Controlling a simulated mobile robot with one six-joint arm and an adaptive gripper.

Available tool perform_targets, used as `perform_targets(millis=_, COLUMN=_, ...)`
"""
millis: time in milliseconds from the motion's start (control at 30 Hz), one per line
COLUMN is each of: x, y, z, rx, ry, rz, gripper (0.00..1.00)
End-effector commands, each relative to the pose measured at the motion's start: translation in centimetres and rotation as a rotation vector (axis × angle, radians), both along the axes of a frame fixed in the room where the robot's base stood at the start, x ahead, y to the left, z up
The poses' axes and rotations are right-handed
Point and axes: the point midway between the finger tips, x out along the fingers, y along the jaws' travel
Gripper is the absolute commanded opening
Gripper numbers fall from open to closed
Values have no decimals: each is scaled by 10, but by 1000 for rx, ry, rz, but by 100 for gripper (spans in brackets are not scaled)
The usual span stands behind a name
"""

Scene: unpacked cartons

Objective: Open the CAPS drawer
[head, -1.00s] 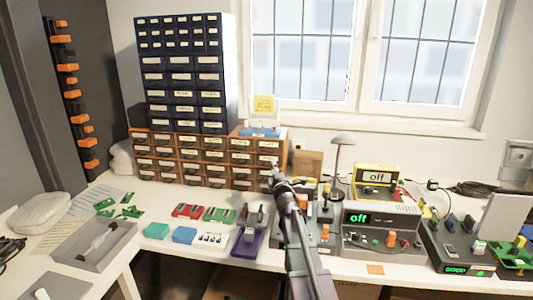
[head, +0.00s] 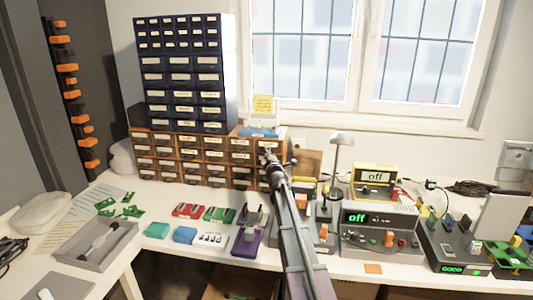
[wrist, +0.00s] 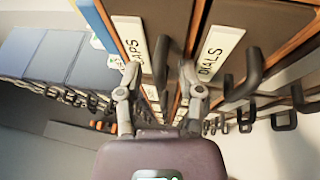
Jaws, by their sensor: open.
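The CAPS drawer shows in the wrist view as a dark brown front with a white label (wrist: 130,38); its first letter is partly hidden and "APS" reads. A dark handle (wrist: 161,62) stands out beside that label. My gripper (wrist: 160,82) is open, with one finger on each side of this handle, and nothing is held. I cannot tell whether the fingers touch it. In the head view my gripper (head: 267,156) is at the right end of the orange-framed drawer cabinet (head: 233,133). The labels there are too small to read.
A dark blue drawer tower (head: 228,75) stands on the cabinet. Bench devices (head: 378,217) stand right of my arm.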

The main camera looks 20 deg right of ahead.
Motion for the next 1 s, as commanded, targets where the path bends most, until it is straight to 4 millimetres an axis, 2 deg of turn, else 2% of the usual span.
perform_targets(millis=233, x=0, y=1, z=0, rx=0, ry=0, rz=1, gripper=48)
perform_targets(millis=267, x=0, y=1, z=0, rx=0, ry=0, rz=1, gripper=42)
perform_targets(millis=400, x=0, y=1, z=0, rx=1, ry=0, rz=1, gripper=1)
perform_targets(millis=733, x=-3, y=4, z=0, rx=1, ry=0, rz=2, gripper=0)
perform_targets(millis=1000, x=-29, y=19, z=0, rx=1, ry=0, rz=0, gripper=0)
